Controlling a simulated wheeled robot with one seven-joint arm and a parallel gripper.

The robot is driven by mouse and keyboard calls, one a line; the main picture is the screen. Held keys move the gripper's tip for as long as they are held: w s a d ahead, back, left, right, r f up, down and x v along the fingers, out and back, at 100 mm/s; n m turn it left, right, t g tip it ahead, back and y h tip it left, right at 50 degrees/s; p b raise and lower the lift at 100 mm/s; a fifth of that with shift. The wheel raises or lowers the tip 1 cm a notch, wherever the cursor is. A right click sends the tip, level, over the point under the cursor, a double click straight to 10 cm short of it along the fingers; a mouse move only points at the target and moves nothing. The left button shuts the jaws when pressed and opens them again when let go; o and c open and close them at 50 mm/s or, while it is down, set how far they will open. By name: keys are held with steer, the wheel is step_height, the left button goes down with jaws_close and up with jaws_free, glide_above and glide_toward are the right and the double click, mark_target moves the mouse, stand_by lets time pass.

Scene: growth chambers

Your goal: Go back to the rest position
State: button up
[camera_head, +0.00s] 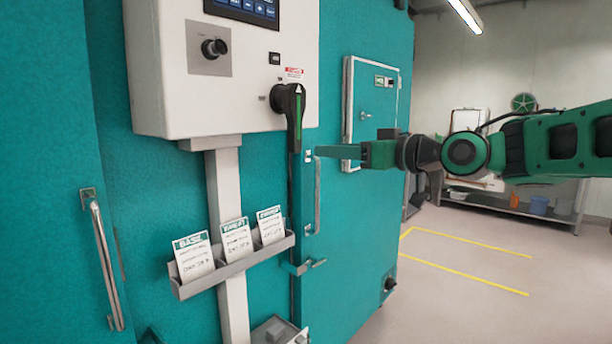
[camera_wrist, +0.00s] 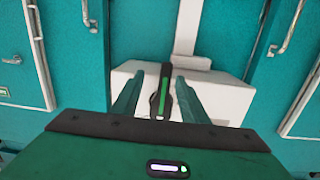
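My gripper (camera_head: 320,152) points left in the head view, its tips just right of the black rotary handle (camera_head: 293,115) on the white control box (camera_head: 160,70). The handle has a green stripe and hangs straight down. In the wrist view my gripper (camera_wrist: 160,76) is open, with its two green fingers apart. The handle (camera_wrist: 163,88) shows in the gap between them, with clear space on both sides. Nothing is held. My arm reaches in from the right of the head view.
Teal chamber walls carry a metal door handle (camera_head: 103,260) and a small hatch (camera_head: 378,105). A card rack (camera_head: 236,265) with three cards is below the box. A steel bench (camera_head: 510,208) stands at the back right. Floor with yellow lines (camera_head: 470,277) is clear.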

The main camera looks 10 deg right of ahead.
steer(key=s+d+f+m+g+h, duration=0.3)
steer(key=s+d+f+m+h, duration=0.15)
steer(key=d+f, duration=0.55)
steer(key=s+d+f+m+g+h, duration=0.25)
steer(key=s+d+f+h, duration=0.3)
steer(key=d+f, duration=0.55)
steer(key=s+d+f+m+g, duration=0.2)
steer(key=s+f, duration=0.2)
steer(key=s, duration=0.4)
steer(key=s+d+f+m+g, duration=0.2)
steer(key=s+f, duration=0.3)
steer(key=s, duration=0.4)
steer(key=s+d+f+m+g+h, duration=0.1)
steer(key=s+d+f+m+g, duration=0.1)
steer(key=s, duration=0.7)
step_height(320, 180, down, 2)
steer(key=shift+f+m+g, duration=0.15)
steer(key=shift+m+g, duration=0.45)
steer(key=shift+g, duration=0.25)
